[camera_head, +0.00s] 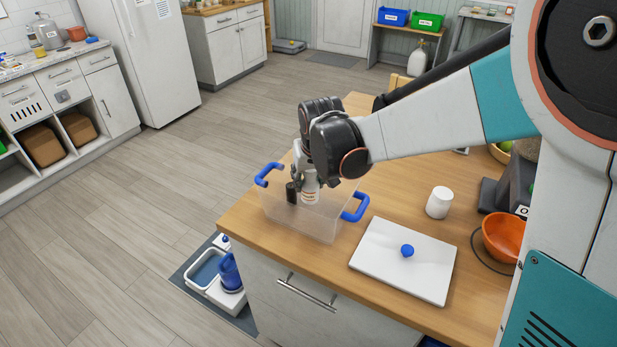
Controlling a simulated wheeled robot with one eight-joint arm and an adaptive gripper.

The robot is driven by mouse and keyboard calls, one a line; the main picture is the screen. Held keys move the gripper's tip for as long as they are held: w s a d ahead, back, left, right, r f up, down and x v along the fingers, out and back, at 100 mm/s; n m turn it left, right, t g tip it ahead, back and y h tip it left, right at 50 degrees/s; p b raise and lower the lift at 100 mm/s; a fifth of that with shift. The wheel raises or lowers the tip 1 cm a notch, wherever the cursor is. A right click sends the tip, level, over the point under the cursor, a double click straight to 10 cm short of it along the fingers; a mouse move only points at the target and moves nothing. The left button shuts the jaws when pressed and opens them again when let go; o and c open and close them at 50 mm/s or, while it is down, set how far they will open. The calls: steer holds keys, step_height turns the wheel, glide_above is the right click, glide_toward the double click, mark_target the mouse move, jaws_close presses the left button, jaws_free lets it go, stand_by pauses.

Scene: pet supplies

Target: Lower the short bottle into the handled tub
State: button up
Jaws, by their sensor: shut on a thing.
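The handled tub (322,226) is clear plastic with two blue handles and stands at the left edge of the wooden counter. My gripper (301,193) points down into the tub's opening, with its lower end inside the outline of the walls. It is shut on a pale, banded piece (310,197), which seems to be the short bottle. A dark finger shows on its left. My wrist hides most of the piece from above, and I cannot tell whether it touches the tub's floor.
A white board (400,262) with a blue ball (407,250) lies right of the tub. A white cup (439,202) and an orange bowl (502,236) stand farther right. A floor mat with a bin (206,268) lies below the counter's left side.

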steer(key=shift+f+b, duration=0.55)
steer(key=shift+f, duration=0.2)
stand_by(0.7)
steer(key=o, duration=1.2)
steer(key=a+v, duration=0.1)
steer(key=v, duration=1)
steer(key=s+d+m+t, duration=0.1)
steer(key=s+d, duration=0.6)
steer(key=s, duration=0.4)
steer(key=s+d+m+t, duration=0.1)
steer(key=s+d, duration=0.7)
steer(key=s, duration=0.3)
steer(key=shift+f+t+h, duration=0.3)
steer(key=shift+t+h, duration=0.1)
